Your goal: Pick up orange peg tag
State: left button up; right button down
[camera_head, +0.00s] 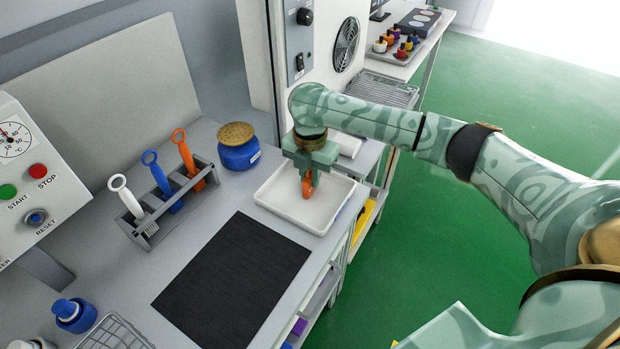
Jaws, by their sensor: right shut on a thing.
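My right gripper (308,176) hangs down over the white tray (269,194) at the right side of the bench. It is shut on a small orange thing (307,188), which looks like the orange peg tag; its shape is partly hidden by the fingers. I cannot tell whether the orange thing still touches the tray floor. The rest of the tray looks empty. My left gripper is not in the picture.
A grey rack (141,236) holds white, blue and orange ring-handled tools. A blue jar (238,156) with a perforated lid stands behind the tray. A black mat (232,283) lies in front. A control box (38,165) stands at left.

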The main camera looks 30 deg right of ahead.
notch_tip(320, 180, up, 3)
jog(key=shift+r+p, duration=0.1)
jog(key=shift+p, duration=0.85)
jog(key=s+a+r+p, duration=0.5)
jog(key=s+r+p, duration=0.3)
jog(key=s, duration=0.5)
jog(key=shift+r, duration=0.85)
